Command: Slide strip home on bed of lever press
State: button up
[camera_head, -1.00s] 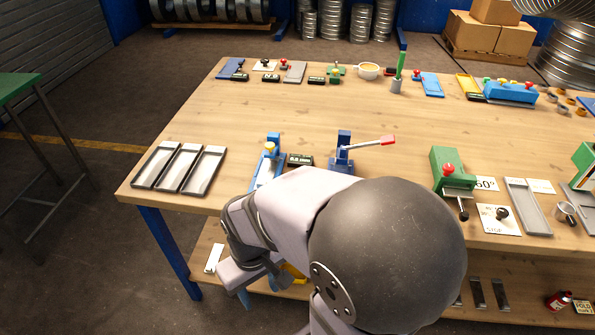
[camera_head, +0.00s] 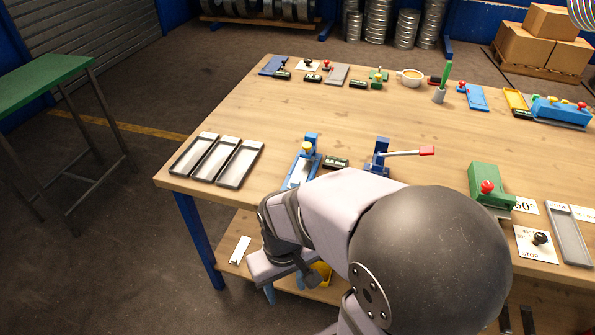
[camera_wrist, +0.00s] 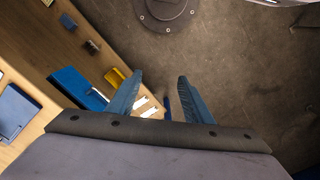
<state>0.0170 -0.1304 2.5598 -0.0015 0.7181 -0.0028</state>
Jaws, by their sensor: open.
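A blue lever press (camera_head: 377,158) with a red-tipped lever stands near the table's front edge. The lever points right, and my arm hides the press's lower front. A blue fixture (camera_head: 303,165) with a yellow knob and pale bed stands to its left. A white strip (camera_head: 240,250) lies on the lower shelf; I cannot tell whether it is the task's strip. Two white pieces (camera_wrist: 146,106) show beyond my left finger in the wrist view. My gripper (camera_wrist: 160,78) is open and empty, pointing down past the front edge, below the tabletop and apart from both devices.
Several grey trays (camera_head: 215,160) lie at the table's left end. A green box (camera_head: 490,185) and a knob plate (camera_head: 537,243) are at right. The table's middle is clear. A green table (camera_head: 45,80) stands at left.

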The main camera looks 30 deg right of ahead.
jog(key=s+d+g+p, duration=0.1)
jog(key=s, duration=0.1)
jog(key=m+t+h+p, duration=0.3)
jog(key=m+t+p, duration=0.1)
jog(key=m, duration=0.5)
send_near(295, 182)
jog(key=shift+w+f, duration=0.1)
jog(key=shift+f, duration=0.3)
jog(key=shift+p+x, duration=1)
jog(key=shift+x, duration=2.7)
jog(key=shift+d, duration=0.1)
